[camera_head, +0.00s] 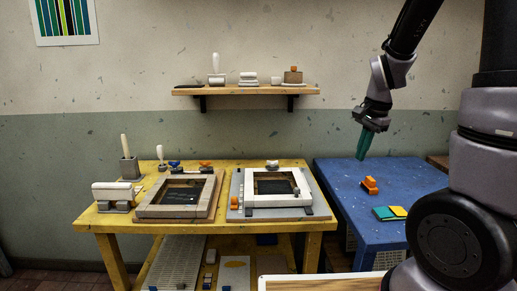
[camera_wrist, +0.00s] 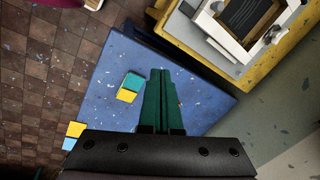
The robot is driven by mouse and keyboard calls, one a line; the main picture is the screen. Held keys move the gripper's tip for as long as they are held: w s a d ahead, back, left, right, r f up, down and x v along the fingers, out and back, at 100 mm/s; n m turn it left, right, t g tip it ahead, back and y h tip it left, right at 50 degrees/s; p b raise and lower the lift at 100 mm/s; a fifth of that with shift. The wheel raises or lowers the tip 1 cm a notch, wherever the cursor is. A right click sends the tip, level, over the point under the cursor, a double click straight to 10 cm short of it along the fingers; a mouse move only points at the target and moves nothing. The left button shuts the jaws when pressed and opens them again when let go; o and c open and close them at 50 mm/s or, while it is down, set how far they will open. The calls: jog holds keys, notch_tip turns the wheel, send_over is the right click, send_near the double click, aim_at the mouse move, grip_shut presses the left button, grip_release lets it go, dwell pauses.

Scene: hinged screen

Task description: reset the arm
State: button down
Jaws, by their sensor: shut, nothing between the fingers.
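My gripper (camera_head: 366,146) hangs from my arm above the blue table (camera_head: 349,197), with its green fingers pointing down. In the wrist view its two green fingers (camera_wrist: 160,78) lie side by side, closed together and empty. The fingers are clear of the table and touch nothing. An orange object (camera_head: 369,185) stands on the blue table below and slightly right of the fingertips. A teal and yellow item (camera_head: 389,213) lies flat nearer the front of that table; it also shows left of the fingers in the wrist view (camera_wrist: 129,87).
Left of the blue table, a yellow table (camera_head: 176,226) holds a wooden-framed screen (camera_head: 148,212) and a white-framed hinged screen (camera_head: 250,201). A wall shelf (camera_head: 246,90) carries several small items. The air around my gripper is free.

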jog(key=s+a+r+n+t, duration=0.2)
jog(key=s+r+n, duration=0.2)
jog(key=s+r, duration=0.3)
jog(key=s+a+r+n+t+y, duration=0.1)
jog(key=s+a+r+n+t, duration=0.1)
jog(key=s+r, duration=0.5)
notch_tip(320, 180, up, 4)
jog(key=shift+a+f+n+t, duration=0.15)
jog(key=shift+a+n+t, duration=0.3)
jog(key=shift+n, duration=0.65)
